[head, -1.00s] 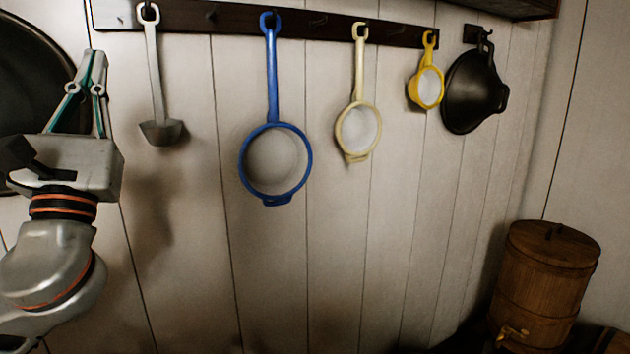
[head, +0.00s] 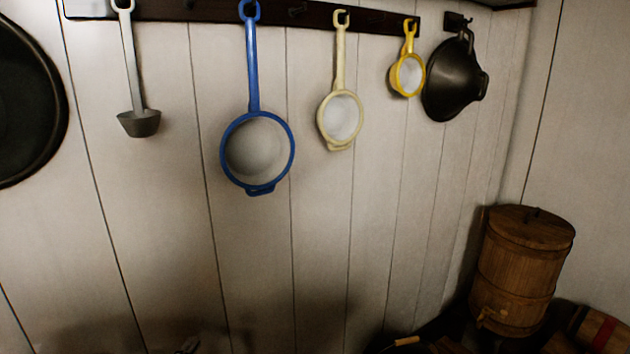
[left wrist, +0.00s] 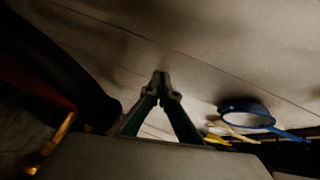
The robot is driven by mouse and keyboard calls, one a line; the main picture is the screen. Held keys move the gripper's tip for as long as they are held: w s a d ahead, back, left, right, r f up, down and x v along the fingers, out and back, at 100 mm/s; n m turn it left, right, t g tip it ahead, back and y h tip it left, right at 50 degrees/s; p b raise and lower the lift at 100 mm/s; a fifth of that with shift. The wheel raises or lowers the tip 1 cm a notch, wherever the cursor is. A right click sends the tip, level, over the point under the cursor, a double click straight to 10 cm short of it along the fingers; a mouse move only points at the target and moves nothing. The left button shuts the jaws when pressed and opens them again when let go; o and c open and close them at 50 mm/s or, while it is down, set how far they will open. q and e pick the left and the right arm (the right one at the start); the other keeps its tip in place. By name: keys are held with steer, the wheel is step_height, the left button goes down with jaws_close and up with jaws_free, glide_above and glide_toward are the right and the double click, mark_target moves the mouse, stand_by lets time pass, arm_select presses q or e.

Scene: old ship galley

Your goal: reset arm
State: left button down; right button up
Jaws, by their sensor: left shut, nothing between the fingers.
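My left gripper (head: 188,346) shows only as a small tip at the bottom edge of the head view, in front of the lower wall. In the left wrist view its fingers (left wrist: 161,82) meet at the tips, shut with nothing between them. The rest of my left arm is out of the head view. My right gripper is not in view.
A wooden barrel (head: 520,265) stands at lower right. The middle wall is clear.

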arm_select(q)
steer(key=s+d+f+n+g, duration=0.2)
steer(key=s+f+n, duration=0.4)
steer(key=s+f, duration=0.5)
steer(key=s+d+f+n+g+h, duration=0.1)
steer(key=s+d+f+n+g, duration=0.2)
steer(key=s+f+n, duration=0.4)
steer(key=s+d+f, duration=0.1)
steer(key=s+f, duration=0.4)
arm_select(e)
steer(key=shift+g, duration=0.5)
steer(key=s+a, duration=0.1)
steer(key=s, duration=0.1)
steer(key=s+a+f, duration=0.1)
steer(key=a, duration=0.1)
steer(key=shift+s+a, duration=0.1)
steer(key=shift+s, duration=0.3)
